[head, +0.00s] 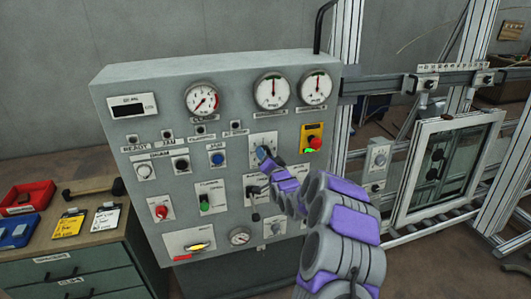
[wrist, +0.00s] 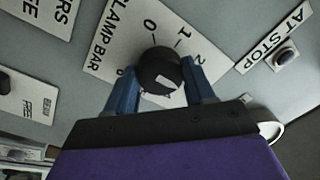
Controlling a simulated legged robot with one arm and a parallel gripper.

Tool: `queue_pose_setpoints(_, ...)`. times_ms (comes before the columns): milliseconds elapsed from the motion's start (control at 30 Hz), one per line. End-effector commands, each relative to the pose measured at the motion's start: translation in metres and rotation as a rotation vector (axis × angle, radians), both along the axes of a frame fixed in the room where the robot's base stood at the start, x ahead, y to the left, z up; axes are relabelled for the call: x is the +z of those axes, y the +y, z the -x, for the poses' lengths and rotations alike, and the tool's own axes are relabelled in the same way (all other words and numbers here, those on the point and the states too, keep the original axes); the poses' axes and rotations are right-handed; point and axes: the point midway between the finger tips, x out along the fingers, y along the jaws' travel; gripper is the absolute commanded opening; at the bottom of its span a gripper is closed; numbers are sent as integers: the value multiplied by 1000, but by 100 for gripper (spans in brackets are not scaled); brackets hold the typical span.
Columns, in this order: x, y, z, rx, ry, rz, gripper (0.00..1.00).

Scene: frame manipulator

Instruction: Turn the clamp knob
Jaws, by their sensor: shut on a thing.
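The clamp knob (wrist: 160,68) is a round black knob with a white mark, on a white plate (wrist: 112,42) lettered "CLAMP BAR". The figures 0, 1 and 2 stand around it. In the wrist view the two blue fingers of my gripper (wrist: 160,74) are on either side of the knob, shut on it. In the head view my gripper (head: 264,155) reaches the right-middle of the grey control panel (head: 130,77). There the fingers hide most of the knob.
Gauges (head: 203,99), a red button on a yellow plate (head: 314,143) and other switches surround the knob. An "AT STOP" label (wrist: 272,38) sits close on the right. A framed window (head: 445,165) stands right of the panel, a tool bench (head: 85,240) left.

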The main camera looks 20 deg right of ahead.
Motion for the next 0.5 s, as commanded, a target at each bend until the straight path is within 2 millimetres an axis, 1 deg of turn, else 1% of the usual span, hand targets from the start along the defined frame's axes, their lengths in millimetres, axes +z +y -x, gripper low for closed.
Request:
queue_pose_setpoints(33, 3, -2, 0, -4, -2, -43, 23)
queue_pose_setpoints(500, 0, -1, 0, -4, 13, -477, 23)
